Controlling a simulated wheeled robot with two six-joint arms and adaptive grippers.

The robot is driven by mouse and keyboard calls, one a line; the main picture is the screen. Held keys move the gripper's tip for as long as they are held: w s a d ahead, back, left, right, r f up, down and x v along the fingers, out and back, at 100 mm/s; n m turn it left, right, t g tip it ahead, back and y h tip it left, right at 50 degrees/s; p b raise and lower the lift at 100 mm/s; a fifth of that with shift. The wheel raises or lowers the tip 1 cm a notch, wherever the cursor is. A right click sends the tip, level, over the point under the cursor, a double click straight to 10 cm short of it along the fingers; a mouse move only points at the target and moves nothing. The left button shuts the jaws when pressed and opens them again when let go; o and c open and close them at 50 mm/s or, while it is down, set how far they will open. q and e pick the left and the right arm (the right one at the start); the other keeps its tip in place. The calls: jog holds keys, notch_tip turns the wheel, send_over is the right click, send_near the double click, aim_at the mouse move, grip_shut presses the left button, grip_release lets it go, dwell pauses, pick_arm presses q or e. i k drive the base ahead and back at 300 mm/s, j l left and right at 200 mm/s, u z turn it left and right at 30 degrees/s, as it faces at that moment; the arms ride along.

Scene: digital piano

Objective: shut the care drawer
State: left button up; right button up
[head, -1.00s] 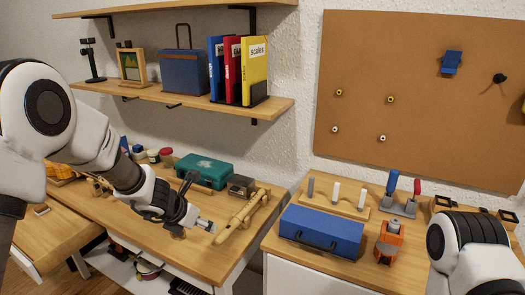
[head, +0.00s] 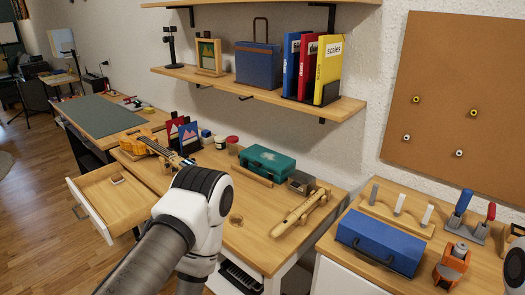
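An open wooden drawer (head: 104,203) with a white front and a metal handle (head: 82,211) juts out from the left end of the workbench. It is the only open drawer I can see; no label shows. A small object (head: 118,178) lies in it near the back. My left arm rises from the bottom of the picture, its bulky joint just right of the drawer.
A blue toolbox (head: 378,243) stands on the right cabinet. Bare floor (head: 30,200) lies left of the drawer.

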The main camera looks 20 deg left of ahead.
aim_at(114, 211)
jog(key=u, duration=1.95)
jog(key=i+j, duration=0.15)
jog(key=i, duration=0.3)
jog(key=i+j+z, duration=0.15)
jog(key=i, duration=0.3)
jog(key=i+j, duration=0.25)
jog(key=i, duration=0.15)
jog(key=z, duration=1.1)
jog(key=i+j, duration=0.05)
jog(key=j, duration=0.05)
